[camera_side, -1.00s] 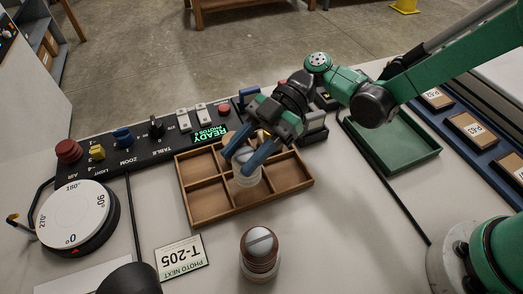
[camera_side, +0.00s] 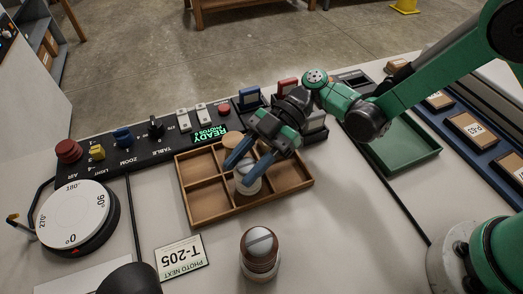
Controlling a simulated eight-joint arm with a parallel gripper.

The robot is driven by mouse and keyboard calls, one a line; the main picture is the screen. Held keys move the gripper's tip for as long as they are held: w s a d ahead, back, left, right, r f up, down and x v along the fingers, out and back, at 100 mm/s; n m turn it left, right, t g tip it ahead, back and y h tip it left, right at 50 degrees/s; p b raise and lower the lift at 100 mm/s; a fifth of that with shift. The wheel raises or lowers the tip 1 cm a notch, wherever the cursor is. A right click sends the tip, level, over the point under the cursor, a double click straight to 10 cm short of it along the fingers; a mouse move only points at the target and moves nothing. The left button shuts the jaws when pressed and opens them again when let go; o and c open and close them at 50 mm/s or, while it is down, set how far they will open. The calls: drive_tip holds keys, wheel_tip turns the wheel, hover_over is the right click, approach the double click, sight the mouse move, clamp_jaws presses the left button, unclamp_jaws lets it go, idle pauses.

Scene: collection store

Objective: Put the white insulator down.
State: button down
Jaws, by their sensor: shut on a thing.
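The white insulator (camera_side: 249,185) is pale and rounded, at the middle of the wooden compartment tray (camera_side: 208,203). My gripper (camera_side: 240,169) reaches in from the upper right with its blue fingers pointing down and is shut on the white insulator. The fingers hide part of its top. I cannot tell from this angle whether its base touches the tray floor or which compartment it is over. A brown insulator (camera_side: 261,262) with a grey slotted top stands upright on the table in front of the tray.
A tan round piece (camera_side: 231,140) sits at the tray's back edge. A control panel (camera_side: 135,140) runs behind the tray. A white turntable (camera_side: 73,214) is at left and a T-205 card (camera_side: 182,257) in front. A green tray (camera_side: 398,147) lies at right.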

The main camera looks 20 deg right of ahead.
sight(246, 166)
drive_tip(key=shift+f, duration=0.35)
drive_tip(key=shift+c, duration=1.8)
unclamp_jaws()
wheel_tip(246, 166, up, 20)
